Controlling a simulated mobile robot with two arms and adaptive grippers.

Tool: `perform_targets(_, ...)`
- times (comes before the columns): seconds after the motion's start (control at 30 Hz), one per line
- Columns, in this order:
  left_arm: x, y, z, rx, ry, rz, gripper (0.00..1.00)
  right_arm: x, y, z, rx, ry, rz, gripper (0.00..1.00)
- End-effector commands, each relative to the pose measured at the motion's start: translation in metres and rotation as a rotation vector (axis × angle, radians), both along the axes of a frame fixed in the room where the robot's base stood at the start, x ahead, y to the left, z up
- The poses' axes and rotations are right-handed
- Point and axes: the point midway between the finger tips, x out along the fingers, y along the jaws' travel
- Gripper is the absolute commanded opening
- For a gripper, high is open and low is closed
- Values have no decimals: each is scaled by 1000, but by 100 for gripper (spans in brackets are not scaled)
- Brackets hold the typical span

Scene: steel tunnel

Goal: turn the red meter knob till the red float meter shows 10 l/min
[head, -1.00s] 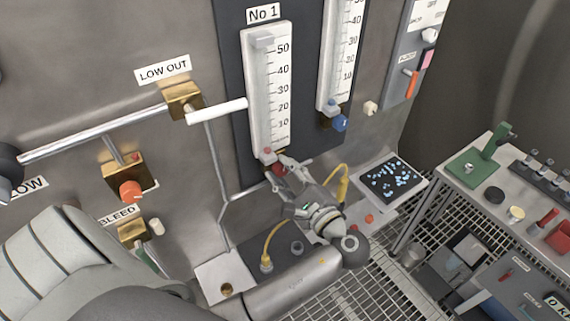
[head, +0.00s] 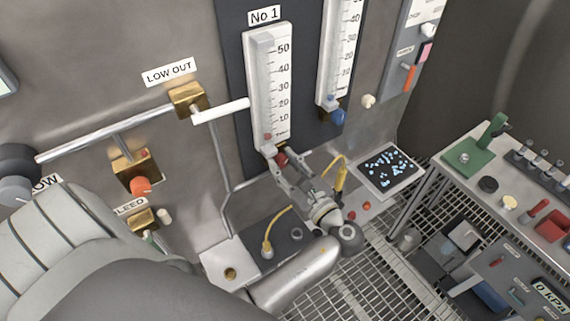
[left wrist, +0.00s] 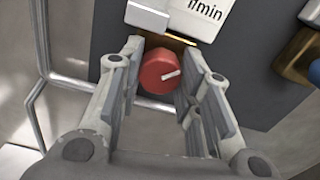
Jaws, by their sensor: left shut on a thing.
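The red float meter (head: 265,85) is the white-framed column under the "No 1" sign on the dark panel. Its small red float (head: 267,136) sits low in the tube, below the 10 mark, about level with the unit lettering. The red meter knob (left wrist: 158,72) is at the foot of the meter, and its white line points right and slightly up in the left wrist view. It also shows in the head view (head: 281,159), partly covered. My left gripper (head: 279,162) is shut on the knob, one finger on each side. My right gripper is not in view.
A second meter with a blue knob (head: 337,116) stands to the right. A white lever (head: 220,110) under "LOW OUT" sticks out at the left. Below are yellow hoses (head: 277,232) and a dark screen (head: 389,171). A bench with a green device (head: 478,150) is at the right.

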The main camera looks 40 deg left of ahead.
Motion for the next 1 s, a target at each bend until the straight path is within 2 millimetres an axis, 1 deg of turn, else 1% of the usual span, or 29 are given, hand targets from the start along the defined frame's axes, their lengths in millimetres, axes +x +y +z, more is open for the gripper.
perform_targets(0.5, -1, 0, -3, 4, 26, 0, 8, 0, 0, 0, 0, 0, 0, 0)
perform_targets(0.53, -1, 0, -3, 4, 26, 0, 33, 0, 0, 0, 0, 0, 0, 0)
perform_targets(0.7, -1, 0, -2, 5, 25, 0, 55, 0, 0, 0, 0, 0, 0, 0)
perform_targets(1.0, 0, 0, -1, 6, 20, 0, 55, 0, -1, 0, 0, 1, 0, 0)
